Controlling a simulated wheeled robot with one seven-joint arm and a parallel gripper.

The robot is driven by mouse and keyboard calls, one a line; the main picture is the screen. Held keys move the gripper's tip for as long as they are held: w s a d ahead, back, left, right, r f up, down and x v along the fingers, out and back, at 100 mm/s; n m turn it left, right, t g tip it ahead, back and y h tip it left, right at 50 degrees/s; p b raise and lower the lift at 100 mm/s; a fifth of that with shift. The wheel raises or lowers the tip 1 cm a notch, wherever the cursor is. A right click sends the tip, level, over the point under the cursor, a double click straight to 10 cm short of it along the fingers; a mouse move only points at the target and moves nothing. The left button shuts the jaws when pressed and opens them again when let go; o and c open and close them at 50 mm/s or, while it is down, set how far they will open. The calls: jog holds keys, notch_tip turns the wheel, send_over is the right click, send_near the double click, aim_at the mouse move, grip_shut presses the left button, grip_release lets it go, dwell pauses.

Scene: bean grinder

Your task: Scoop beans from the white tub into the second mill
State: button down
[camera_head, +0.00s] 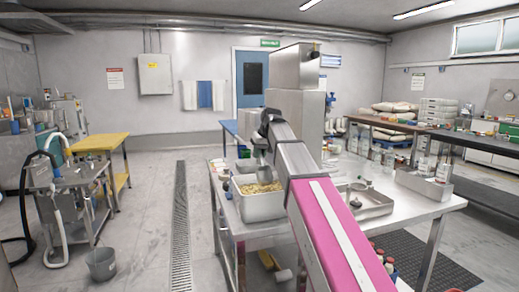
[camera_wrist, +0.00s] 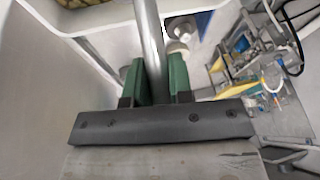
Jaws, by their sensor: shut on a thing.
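The tub (camera_head: 262,208), pale grey-white, stands on the near left part of the steel table and holds tan beans (camera_head: 260,188). My gripper (camera_head: 266,138) is above the tub, partly hidden by my arm. In the wrist view the green fingers of my gripper (camera_wrist: 155,78) are shut on a grey metal handle (camera_wrist: 149,35), likely the scoop's. The scoop's bowl and any load are not clear. Beans (camera_wrist: 88,3) show at the wrist view's top edge. A tall steel machine (camera_head: 297,110) stands behind my arm; I cannot tell whether it is the second mill.
A shallow steel tray (camera_head: 372,205) lies on the table right of my arm. A yellow-topped bench (camera_head: 98,143) and a grey bucket (camera_head: 102,264) are at left. The floor between bench and table is open, with a long drain grate (camera_head: 181,225).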

notch_tip(320, 180, down, 9)
jog(key=shift+f, duration=0.15)
dwell(0.8)
dwell(1.3)
jog(key=shift+r, duration=6.5)
